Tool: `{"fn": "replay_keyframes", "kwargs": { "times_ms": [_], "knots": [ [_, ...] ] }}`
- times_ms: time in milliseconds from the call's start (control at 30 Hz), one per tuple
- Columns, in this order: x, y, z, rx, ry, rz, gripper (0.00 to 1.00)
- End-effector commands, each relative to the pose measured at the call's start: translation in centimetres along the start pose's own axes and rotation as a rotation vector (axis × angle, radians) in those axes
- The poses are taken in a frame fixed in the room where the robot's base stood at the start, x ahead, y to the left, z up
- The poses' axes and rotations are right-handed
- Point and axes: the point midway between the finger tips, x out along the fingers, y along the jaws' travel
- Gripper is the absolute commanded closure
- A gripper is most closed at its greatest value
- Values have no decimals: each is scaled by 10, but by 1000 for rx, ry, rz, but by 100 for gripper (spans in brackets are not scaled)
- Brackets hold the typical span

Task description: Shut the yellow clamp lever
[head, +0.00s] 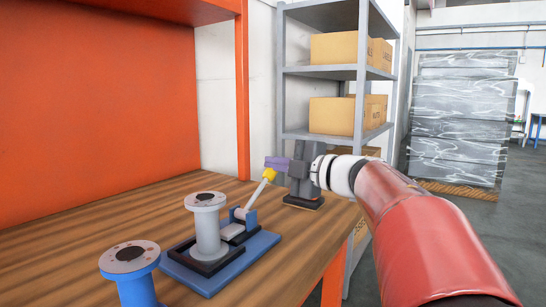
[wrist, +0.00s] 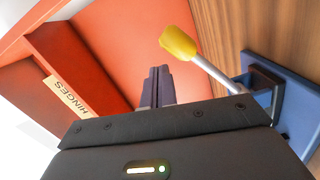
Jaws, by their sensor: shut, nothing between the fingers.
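The yellow clamp lever tip (head: 269,174) is the knob on a pale grey rod that stands up at a slant from the clamp, leaning right in the head view. The clamp sits on a blue base plate (head: 252,246) on the wooden bench. My gripper (head: 272,162) is shut and empty, its purplish fingers right by the knob in the head view. In the wrist view the closed fingers (wrist: 158,82) point away from the camera, and the yellow knob (wrist: 178,43) is to their upper right with a gap in the picture. I cannot tell whether they touch.
A pale grey spool (head: 207,226) stands upright at the clamp. A blue spool with a grey top (head: 130,258) stands at front left. An orange panel (head: 100,110) backs the wooden bench (head: 60,237). A grey shelf (head: 335,72) with cardboard boxes is behind. The bench's left side is clear.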

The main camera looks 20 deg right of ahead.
Motion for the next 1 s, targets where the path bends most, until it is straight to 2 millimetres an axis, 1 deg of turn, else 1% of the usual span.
{"fn": "replay_keyframes", "kwargs": {
  "times_ms": [400, 867, 1000],
  "knots": [
    [1, -10, 10, 0, -1, -1, 100],
    [1, -12, 13, 1, -6, -3, 100],
    [3, -9, 12, 1, -6, -3, 100]
  ]
}}
